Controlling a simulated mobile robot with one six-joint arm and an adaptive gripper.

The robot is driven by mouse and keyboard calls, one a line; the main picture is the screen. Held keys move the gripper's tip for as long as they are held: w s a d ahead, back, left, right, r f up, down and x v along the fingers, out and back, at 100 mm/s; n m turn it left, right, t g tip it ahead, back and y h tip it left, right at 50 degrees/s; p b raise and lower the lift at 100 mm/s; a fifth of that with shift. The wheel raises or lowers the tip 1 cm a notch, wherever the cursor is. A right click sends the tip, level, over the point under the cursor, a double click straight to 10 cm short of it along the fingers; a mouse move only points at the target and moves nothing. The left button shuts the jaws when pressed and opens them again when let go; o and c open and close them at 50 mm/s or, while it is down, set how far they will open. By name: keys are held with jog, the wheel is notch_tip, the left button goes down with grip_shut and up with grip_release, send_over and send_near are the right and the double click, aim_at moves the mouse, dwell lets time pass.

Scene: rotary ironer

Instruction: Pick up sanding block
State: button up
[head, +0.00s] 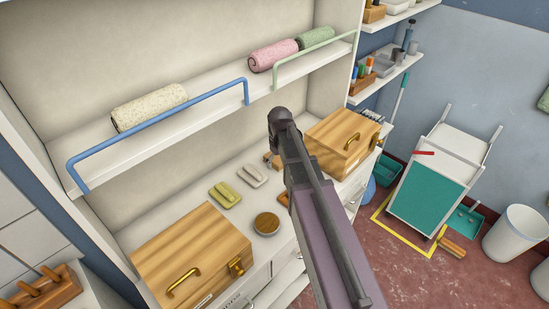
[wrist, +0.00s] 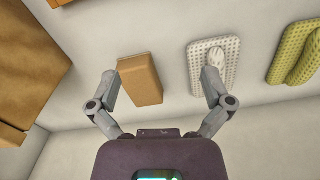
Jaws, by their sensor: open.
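The sanding block appears to be the tan-brown rectangular block (wrist: 141,80) in the wrist view, lying on the pale surface. My gripper (wrist: 160,76) is open, with one finger on each side of the block's near part in the picture. The block is closer to the left finger, and I cannot tell whether they touch. The right fingertip overlaps a white dimpled pad (wrist: 228,48) in the picture.
A green pad (head: 225,195) and a round brown-topped tin (head: 267,223) lie on the shelf. Wooden boxes stand at the left (head: 190,250) and right (head: 343,142). A shelf with rolled towels (head: 150,106) and a blue rail (head: 165,128) is above.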

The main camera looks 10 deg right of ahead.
aim_at(275, 158)
jog(key=w, duration=0.2)
jog(key=w+r+n, duration=0.1)
jog(key=w, duration=0.2)
jog(key=w+n+p, duration=0.1)
jog(key=w, duration=0.2)
jog(key=shift+a+r, duration=0.1)
jog(key=shift+r, duration=0.25)
jog(key=shift+s, duration=0.1)
jog(key=shift+f, duration=0.1)
jog(key=shift+f+b, duration=1.1)
jog(key=shift+d+f+b, duration=0.2)
jog(key=shift+f+b, duration=2.4)
jog(key=c, duration=1)
